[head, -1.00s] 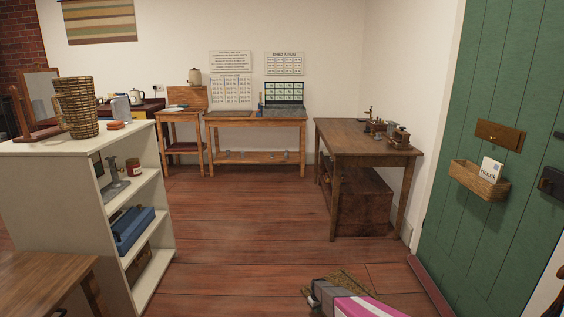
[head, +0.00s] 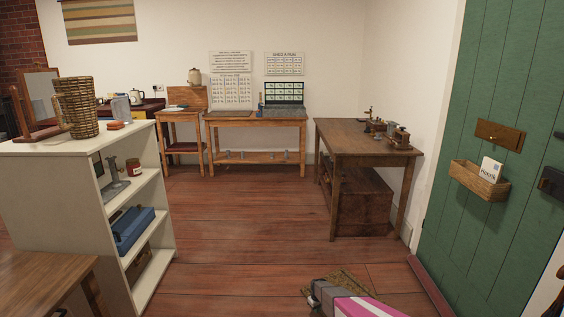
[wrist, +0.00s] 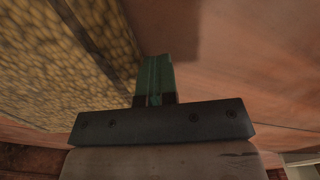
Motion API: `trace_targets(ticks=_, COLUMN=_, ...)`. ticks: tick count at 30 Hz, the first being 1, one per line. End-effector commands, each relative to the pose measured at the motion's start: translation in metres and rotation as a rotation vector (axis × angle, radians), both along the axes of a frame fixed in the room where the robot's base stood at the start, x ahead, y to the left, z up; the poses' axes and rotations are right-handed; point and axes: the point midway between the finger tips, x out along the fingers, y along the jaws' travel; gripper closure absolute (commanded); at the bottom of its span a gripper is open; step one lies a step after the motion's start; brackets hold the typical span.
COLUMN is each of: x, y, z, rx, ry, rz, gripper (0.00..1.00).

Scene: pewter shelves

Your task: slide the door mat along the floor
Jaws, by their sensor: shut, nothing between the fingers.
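The door mat (head: 349,279) is a tan, coarse-woven mat lying on the wooden floor at the bottom of the head view. Only a small part shows past my arm, which hides the rest. In the wrist view the mat (wrist: 35,55) fills the left side, with a dark stripe running across it. My gripper (wrist: 156,60) has its green fingers together, with nothing between them. The fingertips are at the mat's edge, beside bare floor; I cannot tell whether they touch the mat.
A green door (head: 470,130) with a letter basket (head: 480,180) stands at the right. A wooden table (head: 365,140) stands ahead near the wall. A white shelf unit (head: 90,195) stands at the left. The floor (head: 240,220) between them is clear.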

Motion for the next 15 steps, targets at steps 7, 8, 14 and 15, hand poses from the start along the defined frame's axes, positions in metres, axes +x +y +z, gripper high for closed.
trace_targets(ticks=7, x=0.0001, y=0.0000, z=-0.0044, rx=0.000, ry=0.000, rz=0.000, gripper=1.00)
trace_targets(ticks=8, x=0.0001, y=0.0000, z=-0.0049, rx=0.000, ry=0.000, rz=0.000, gripper=1.00)
trace_targets(ticks=14, x=0.0002, y=0.0000, z=-0.0083, rx=0.000, ry=0.000, rz=0.000, gripper=1.00)
trace_targets(ticks=15, x=0.0002, y=0.0000, z=-0.0090, rx=0.000, ry=0.000, rz=0.000, gripper=1.00)
